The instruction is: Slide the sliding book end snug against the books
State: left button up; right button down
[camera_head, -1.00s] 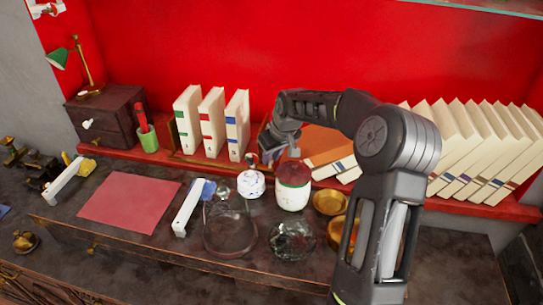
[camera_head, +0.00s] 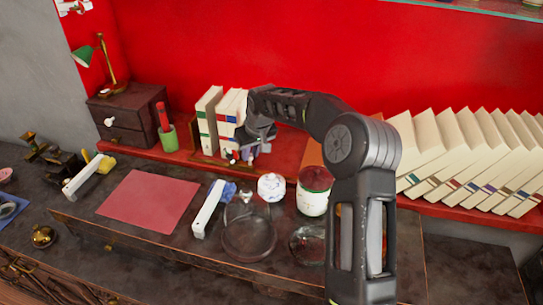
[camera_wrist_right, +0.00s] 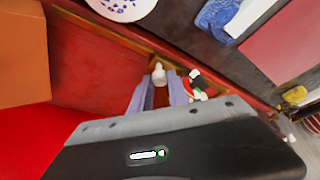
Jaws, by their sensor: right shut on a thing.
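Cream books (camera_head: 207,122) with green, red and blue labels stand upright in a wooden rack (camera_head: 203,158) on the red shelf. They are close together, and the rightmost is mostly hidden by my right gripper (camera_head: 241,156). My right gripper is at the right side of these books, low near the shelf. In the wrist view it also shows (camera_wrist_right: 157,98), with its two pale fingers shut on the sliding book end, which is mostly hidden. A small white knob (camera_wrist_right: 158,74) shows between the fingertips. I cannot tell whether the book end touches the books. My left gripper is not in view.
A white and blue jar (camera_head: 271,188), a red-lidded jar (camera_head: 313,190) and a glass dome (camera_head: 247,232) stand in front of the gripper. A green cup (camera_head: 169,138) is left of the rack. Leaning books (camera_head: 450,150) fill the shelf's right.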

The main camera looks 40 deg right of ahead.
aim_at(230, 150)
jog(key=w+a, duration=0.2)
jog(key=w+a+p, duration=0.1)
jog(key=w+a, duration=0.1)
jog(key=w, duration=0.1)
jog(key=shift+w+a+r, duration=0.1)
jog(key=c, duration=1.3)
grip_release()
jog(key=shift+o, duration=0.2)
jog(key=shift+r, duration=0.3)
jog(key=b+v, duration=0.1)
jog(key=v, duration=0.6)
jog(key=shift+b, duration=0.3)
